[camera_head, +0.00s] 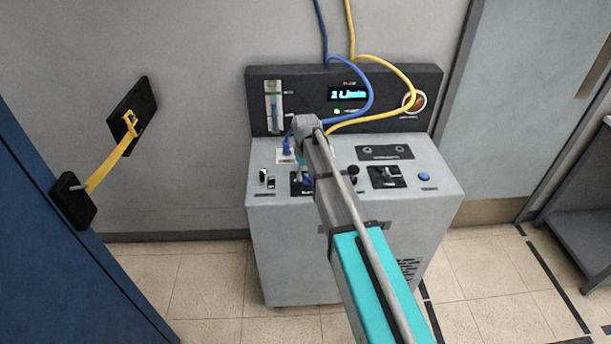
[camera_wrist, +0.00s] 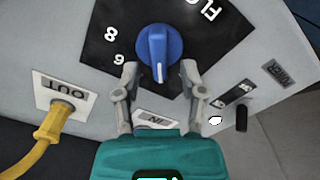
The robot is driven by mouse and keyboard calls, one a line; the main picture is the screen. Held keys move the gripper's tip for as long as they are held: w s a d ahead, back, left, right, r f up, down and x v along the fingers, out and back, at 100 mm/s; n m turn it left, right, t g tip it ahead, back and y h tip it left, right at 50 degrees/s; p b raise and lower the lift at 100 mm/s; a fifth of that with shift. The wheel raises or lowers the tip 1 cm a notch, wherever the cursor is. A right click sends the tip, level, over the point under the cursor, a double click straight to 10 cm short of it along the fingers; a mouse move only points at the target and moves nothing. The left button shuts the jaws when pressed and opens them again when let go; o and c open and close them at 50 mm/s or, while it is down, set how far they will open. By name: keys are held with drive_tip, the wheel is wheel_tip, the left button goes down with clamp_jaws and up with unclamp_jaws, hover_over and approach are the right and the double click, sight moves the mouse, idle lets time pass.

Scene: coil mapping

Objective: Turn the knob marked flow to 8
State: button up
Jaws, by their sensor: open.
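The flow knob (camera_wrist: 157,50) is blue and round with a raised grip bar, on a black dial plate (camera_wrist: 92,50) in the wrist view. A white line on the bar points down the picture, towards my gripper. An 8 and another digit, a 6 or 9, show left of the knob, with part of the word FLOW at upper right. My gripper (camera_wrist: 160,72) is open, its two fingertips at either side of the knob's lower edge, holding nothing. Contact cannot be told. In the head view my arm hides most of the knob; the display (camera_head: 348,94) appears to read 2 L/min.
The grey machine (camera_head: 285,240) stands against the wall. A yellow hose (camera_wrist: 52,122) plugs in beside OUT. A blue hose (camera_head: 322,40) also hangs over the console. A black switch (camera_wrist: 241,118) stands right of my gripper. A yellow strap (camera_head: 110,160) crosses to the blue door at left.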

clamp_jaws()
drive_tip(key=shift+m, duration=0.3)
idle(0.4)
drive_tip(key=m, duration=0.4)
drive_tip(key=shift+w+d, duration=0.15)
drive_tip(key=shift+d, duration=0.1)
drive_tip(key=m, duration=0.5)
drive_tip(key=shift+d+m, duration=0.3)
drive_tip(key=shift+d, duration=0.05)
drive_tip(key=m, duration=0.5)
drive_tip(key=shift+s+d, duration=0.2)
drive_tip(key=shift+d, duration=0.05)
drive_tip(key=m, duration=0.6)
drive_tip(key=shift+s+d, duration=0.2)
drive_tip(key=shift+s, duration=0.1)
drive_tip(key=shift+m, duration=0.3)
